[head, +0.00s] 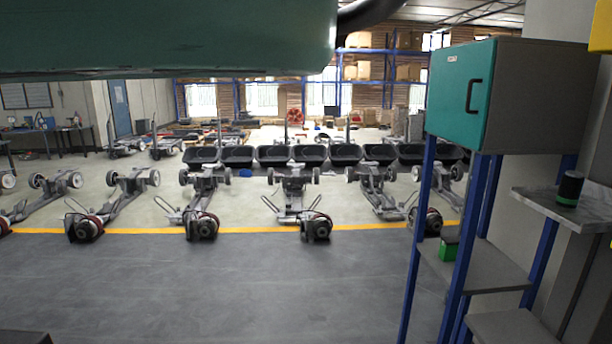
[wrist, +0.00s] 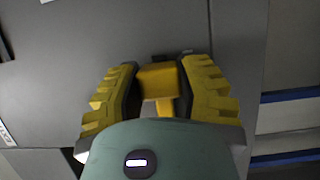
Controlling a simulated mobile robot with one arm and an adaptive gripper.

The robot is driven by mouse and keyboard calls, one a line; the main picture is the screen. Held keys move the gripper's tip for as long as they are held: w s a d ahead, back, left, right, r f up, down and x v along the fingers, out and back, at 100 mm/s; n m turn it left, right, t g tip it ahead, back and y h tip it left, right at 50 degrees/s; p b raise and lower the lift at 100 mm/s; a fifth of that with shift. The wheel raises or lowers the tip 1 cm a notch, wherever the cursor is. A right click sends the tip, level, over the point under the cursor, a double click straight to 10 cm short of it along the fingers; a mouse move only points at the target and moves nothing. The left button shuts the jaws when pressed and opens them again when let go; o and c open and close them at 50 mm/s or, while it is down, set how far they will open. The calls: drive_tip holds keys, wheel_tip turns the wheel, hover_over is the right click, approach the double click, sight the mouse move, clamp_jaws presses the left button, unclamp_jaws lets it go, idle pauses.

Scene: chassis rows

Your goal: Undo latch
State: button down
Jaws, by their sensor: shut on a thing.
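In the wrist view my gripper (wrist: 160,68) has two black-and-yellow ribbed fingers, one on each side of a yellow block. The yellow block, which looks like the latch handle (wrist: 158,80), sits between the fingers against a grey panel (wrist: 60,60). A thin yellow stem shows below the block, and a small dark fitting lies just beyond it. The lower part of the latch is hidden by my gripper's green body. My gripper is not seen in the head view, and the latch cannot be made out there.
In the head view a grey cabinet with a teal door (head: 459,95) and dark handle stands on blue posts at right. Below it, a shelf (head: 478,262) carries a green box (head: 449,246). A dark cylinder (head: 569,188) stands on a side shelf. Open grey floor (head: 220,285) lies before several chassis.

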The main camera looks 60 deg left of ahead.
drive_tip(key=c, duration=0.5)
unclamp_jaws()
drive_tip(key=shift+s+d, duration=0.2)
drive_tip(key=shift+c, duration=0.2)
drive_tip(key=shift+s+a, duration=0.1)
drive_tip(key=v, duration=1.1)
drive_tip(key=shift+s+a, duration=0.2)
drive_tip(key=shift+a, duration=0.1)
